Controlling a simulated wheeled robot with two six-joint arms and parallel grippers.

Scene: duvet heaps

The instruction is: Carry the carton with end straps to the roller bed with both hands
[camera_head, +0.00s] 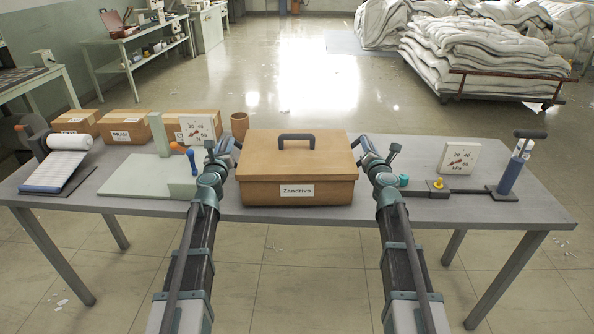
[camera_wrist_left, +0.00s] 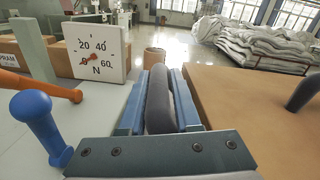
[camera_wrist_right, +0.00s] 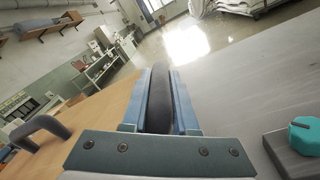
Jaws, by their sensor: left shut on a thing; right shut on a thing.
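The brown carton (camera_head: 297,190) with a "Zandrivo" label sits at the middle of the grey table, lid shut, with a dark handle on top. I cannot tell whether its base touches the table. My left gripper (camera_head: 230,150) is shut on the dark strap at its left end; this strap shows between the fingers in the left wrist view (camera_wrist_left: 159,100). My right gripper (camera_head: 368,150) is shut on the right end strap (camera_wrist_right: 158,102). A white ribbed bed with a roll (camera_head: 57,170) lies at the far left; I cannot tell if it is the roller bed.
A pale green stand (camera_head: 150,176) with an N dial (camera_head: 197,130) is left of the carton. Small cartons (camera_head: 125,126) and a brown cup (camera_head: 240,126) stand behind. A kPa dial (camera_head: 459,158) and blue pump (camera_head: 511,175) are right. Duvet heaps (camera_head: 480,50) lie beyond.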

